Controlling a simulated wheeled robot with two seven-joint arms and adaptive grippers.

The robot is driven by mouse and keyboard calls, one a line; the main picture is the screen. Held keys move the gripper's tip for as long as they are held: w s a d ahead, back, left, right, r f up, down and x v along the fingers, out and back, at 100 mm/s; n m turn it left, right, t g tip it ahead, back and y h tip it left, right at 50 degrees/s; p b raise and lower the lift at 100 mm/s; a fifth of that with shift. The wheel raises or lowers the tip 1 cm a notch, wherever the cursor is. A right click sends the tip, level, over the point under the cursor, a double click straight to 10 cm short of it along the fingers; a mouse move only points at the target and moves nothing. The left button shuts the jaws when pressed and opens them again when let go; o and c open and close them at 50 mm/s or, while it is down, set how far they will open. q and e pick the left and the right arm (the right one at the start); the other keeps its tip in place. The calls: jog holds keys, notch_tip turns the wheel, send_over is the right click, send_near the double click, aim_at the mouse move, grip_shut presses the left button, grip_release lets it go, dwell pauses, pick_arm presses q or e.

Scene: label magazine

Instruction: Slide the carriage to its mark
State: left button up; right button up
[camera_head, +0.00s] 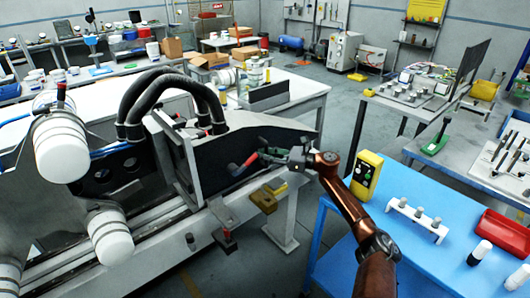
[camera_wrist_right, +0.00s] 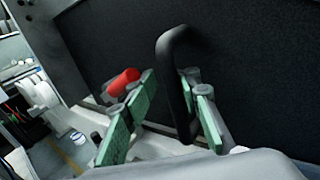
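The carriage appears to be the grey upright plate with the black panel (camera_head: 215,155) on the long machine; black hoses arch over it. My right gripper (camera_head: 262,156) is at the panel's face. In the right wrist view its two green-padded fingers (camera_wrist_right: 168,112) are apart, with a black bar handle (camera_wrist_right: 176,75) standing between them. The handle is close to the right-hand finger, with a gap to the other; contact cannot be told. A red grip (camera_wrist_right: 123,82) is beyond the left-hand finger, and shows in the head view (camera_head: 250,159). I cannot make out the mark. My left gripper is not in view.
A rail (camera_head: 150,217) runs along the machine's front. Yellow blocks (camera_head: 263,200) and a red-topped lever (camera_head: 228,234) stand near it. At right, a blue table (camera_head: 415,255) holds a yellow control box (camera_head: 366,175), a white rack and a red bin (camera_head: 507,233).

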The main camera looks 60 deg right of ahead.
jog(key=shift+o, duration=0.5)
jog(key=shift+s+a+r, duration=0.15)
jog(key=shift+s+r, duration=0.05)
jog(key=shift+r, duration=0.05)
jog(key=shift+s+r, duration=0.25)
jog(key=shift+s+d+f, duration=0.2)
jog(key=shift+d+f, duration=0.05)
jog(key=shift+d, duration=0.3)
jog(key=shift+d+f, duration=0.25)
jog(key=shift+d, duration=0.05)
jog(key=shift+w+a+r, duration=0.15)
jog(key=shift+a+r, duration=0.05)
jog(key=shift+d, duration=0.1)
jog(key=shift+r, duration=0.35)
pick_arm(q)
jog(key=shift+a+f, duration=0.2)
pick_arm(e)
send_near(251, 128)
jog(key=x, duration=0.4)
jog(key=shift+w+f, duration=0.1)
jog(key=shift+w, duration=0.15)
jog(key=shift+o, duration=0.2)
